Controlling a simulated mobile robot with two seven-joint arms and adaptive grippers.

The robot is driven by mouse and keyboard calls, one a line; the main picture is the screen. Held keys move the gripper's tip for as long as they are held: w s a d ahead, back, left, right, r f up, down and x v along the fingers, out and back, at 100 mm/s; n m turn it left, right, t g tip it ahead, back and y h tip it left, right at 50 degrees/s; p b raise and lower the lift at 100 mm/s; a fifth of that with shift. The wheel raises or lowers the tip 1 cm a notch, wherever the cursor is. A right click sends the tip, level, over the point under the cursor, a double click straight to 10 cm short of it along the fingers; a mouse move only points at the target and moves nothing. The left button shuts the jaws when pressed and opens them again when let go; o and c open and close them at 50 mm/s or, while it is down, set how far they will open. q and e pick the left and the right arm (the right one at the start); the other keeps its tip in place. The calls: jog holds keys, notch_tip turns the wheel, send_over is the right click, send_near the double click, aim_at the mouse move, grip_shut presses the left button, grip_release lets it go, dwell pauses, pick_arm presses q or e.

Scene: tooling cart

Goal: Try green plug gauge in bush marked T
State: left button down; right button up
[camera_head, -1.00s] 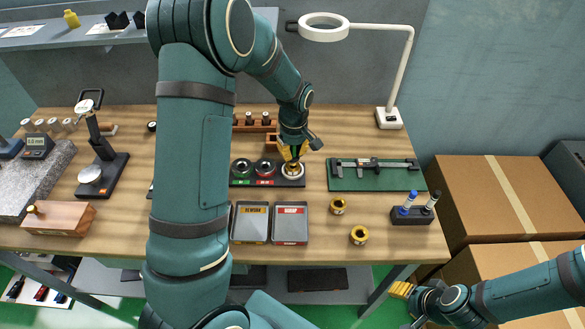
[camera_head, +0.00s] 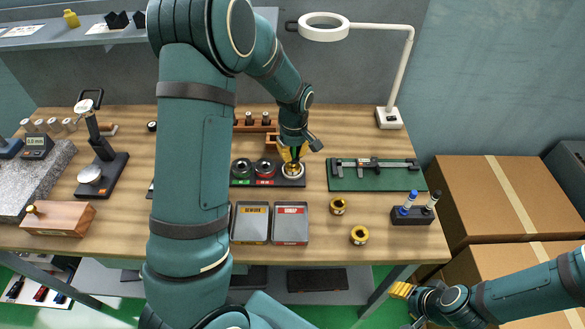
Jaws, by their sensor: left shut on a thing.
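My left gripper (camera_head: 291,153) points down over the white ring seat (camera_head: 300,174) at the right end of a black stand. It is shut on the green plug gauge (camera_head: 295,154), of which only a small green part shows between the yellow fingers. A brass bush (camera_head: 292,170) sits in the white ring, directly under the gauge. I cannot tell whether the gauge tip is inside the bore. Two other brass bushes (camera_head: 338,206) (camera_head: 359,235) stand on the table. Their letters are too small to read. My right gripper (camera_head: 401,290) is low at the right, off the table.
Two grey trays (camera_head: 250,241) (camera_head: 290,242) lie in front. A green mat (camera_head: 376,182) with a caliper and a pen holder (camera_head: 412,215) are to the right. A lamp (camera_head: 389,118) stands behind.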

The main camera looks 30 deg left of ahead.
pick_arm(q)
jog(key=shift+f, duration=0.4)
dwell(0.6)
jog(key=shift+s+f+b, duration=0.15)
jog(key=shift+b, duration=0.15)
dwell(1.0)
jog(key=shift+r+p, duration=0.8)
jog(key=shift+r, duration=0.35)
jog(key=shift+r+p, duration=0.35)
jog(key=shift+r, duration=0.2)
jog(key=shift+r+p, duration=1.85)
jog(key=shift+r, duration=0.65)
jog(key=shift+f, duration=0.1)
